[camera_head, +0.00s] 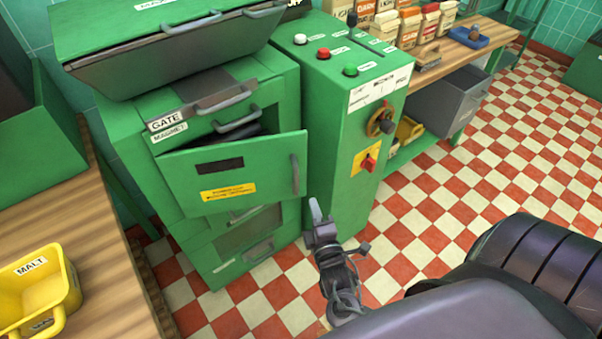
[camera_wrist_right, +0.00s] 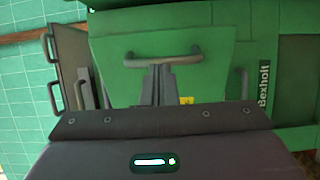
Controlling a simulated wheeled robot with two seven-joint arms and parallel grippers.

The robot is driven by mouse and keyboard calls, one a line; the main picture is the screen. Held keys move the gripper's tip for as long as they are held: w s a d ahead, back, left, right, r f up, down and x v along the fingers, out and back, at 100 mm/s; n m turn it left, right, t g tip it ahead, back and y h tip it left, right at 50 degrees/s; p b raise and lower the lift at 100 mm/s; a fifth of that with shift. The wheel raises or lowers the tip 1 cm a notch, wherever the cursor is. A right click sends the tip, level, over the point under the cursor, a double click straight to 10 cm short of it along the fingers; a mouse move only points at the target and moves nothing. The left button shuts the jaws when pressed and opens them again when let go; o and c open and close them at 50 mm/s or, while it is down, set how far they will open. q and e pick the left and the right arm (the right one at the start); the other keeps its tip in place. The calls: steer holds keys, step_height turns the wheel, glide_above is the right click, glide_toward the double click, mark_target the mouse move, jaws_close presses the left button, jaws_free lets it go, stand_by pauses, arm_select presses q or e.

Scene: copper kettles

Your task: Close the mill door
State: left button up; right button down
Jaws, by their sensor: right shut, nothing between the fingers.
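The green mill door (camera_head: 237,178), with a dark slot, a yellow label and a grey handle (camera_head: 295,174) on its right side, stands partly open. Its right edge is swung out from the green mill, and a dark gap shows above it. My right gripper (camera_head: 316,208) is shut and empty, just right of and below the handle in the head view. In the right wrist view its fingertips (camera_wrist_right: 157,75) point at the door (camera_wrist_right: 215,70), close by the handle (camera_wrist_right: 163,60); I cannot tell whether they touch. My left gripper is out of view.
The control cabinet (camera_head: 345,200) with buttons and a red knob stands right of the mill. A wooden table (camera_head: 95,290) with a yellow malt bin (camera_head: 65,275) is at left. The checkered floor at right is clear.

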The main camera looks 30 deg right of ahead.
mark_target(301, 169)
steer(key=x, duration=1)
steer(key=shift+w, duration=0.4)
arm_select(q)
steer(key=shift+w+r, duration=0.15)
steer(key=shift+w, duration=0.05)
